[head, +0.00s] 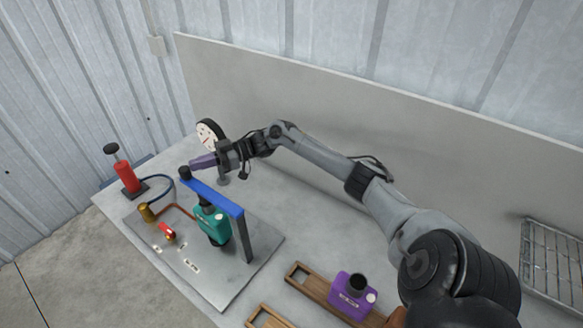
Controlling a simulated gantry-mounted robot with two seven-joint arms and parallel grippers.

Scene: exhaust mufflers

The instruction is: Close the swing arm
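The blue swing arm (215,197) is a bar across the top of the fixture, over a teal muffler (213,225). Its right end meets a dark upright post (245,238), and a black knob (185,173) sits at its left end. My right gripper (196,163), with purple fingers, reaches in from the right and has its tips just above and beside the knob. I cannot tell whether they touch it, or whether the fingers are open or shut. My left gripper is not in view.
A grey base plate (225,285) carries the fixture, with a red-handled valve (168,232) and a brass fitting (147,212). A red hand pump (127,178) stands left, a round gauge (209,133) behind. A purple muffler (352,295) sits in a wooden rack (312,287) at front right.

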